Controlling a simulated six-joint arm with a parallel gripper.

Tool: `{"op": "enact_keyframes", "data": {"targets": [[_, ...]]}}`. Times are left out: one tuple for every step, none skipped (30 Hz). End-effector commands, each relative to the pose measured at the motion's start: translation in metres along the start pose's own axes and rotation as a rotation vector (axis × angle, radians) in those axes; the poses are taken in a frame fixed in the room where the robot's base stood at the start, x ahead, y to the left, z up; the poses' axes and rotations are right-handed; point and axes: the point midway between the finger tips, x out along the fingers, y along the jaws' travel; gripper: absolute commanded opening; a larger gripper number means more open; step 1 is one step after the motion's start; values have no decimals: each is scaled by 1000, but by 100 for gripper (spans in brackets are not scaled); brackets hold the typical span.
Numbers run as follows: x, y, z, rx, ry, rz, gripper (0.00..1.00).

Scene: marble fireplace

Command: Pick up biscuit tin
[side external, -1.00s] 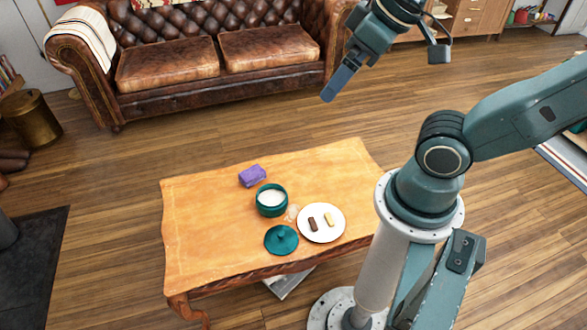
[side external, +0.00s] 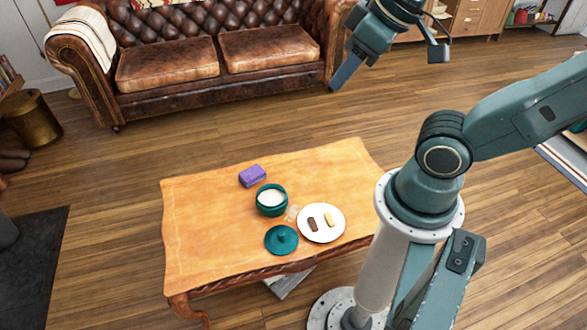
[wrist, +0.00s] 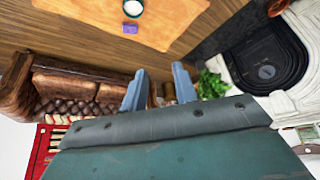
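The biscuit tin (side external: 271,207) is a round teal tin standing upright and open on the wooden table, with a pale inside. It also shows at the top edge of the wrist view (wrist: 132,15). Its likely lid (side external: 282,240), a teal disc with a knob, lies on the table in front of it. My gripper (side external: 335,84) is high in the air, beyond the table toward the sofa, well away from the tin. In the wrist view my gripper (wrist: 159,72) has its two blue-grey fingers apart with nothing held between them.
On the table (side external: 205,240), a purple block (side external: 252,176) lies behind the tin. A white plate (side external: 322,235) with a dark and a pale biscuit is to its right, with crumbs between. The table's left half is clear. A leather sofa (side external: 170,66) stands behind.

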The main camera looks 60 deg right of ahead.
Motion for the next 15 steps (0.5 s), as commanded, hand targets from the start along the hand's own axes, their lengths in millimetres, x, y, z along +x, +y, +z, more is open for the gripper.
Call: {"op": "enact_keyframes", "data": {"targets": [[0,0,-2,-5,-2,1,29],[1,0,-3,-9,-4,1,29],[2,1,-5,-16,-7,2,29],[2,1,-7,-22,-10,2,29],[3,1,-10,-31,-13,3,29],[5,2,-13,-44,-18,4,29],[6,2,-16,-56,-22,4,29],[8,3,-20,-69,-25,5,29],[10,3,-26,-87,-31,6,29],[12,4,-30,-103,-38,6,29],[14,5,-34,-119,-43,7,29],[18,6,-40,-141,-51,7,29],[21,7,-45,-159,-57,7,29],[24,8,-50,-178,-62,8,29],[28,9,-56,-202,-70,7,29]]}}
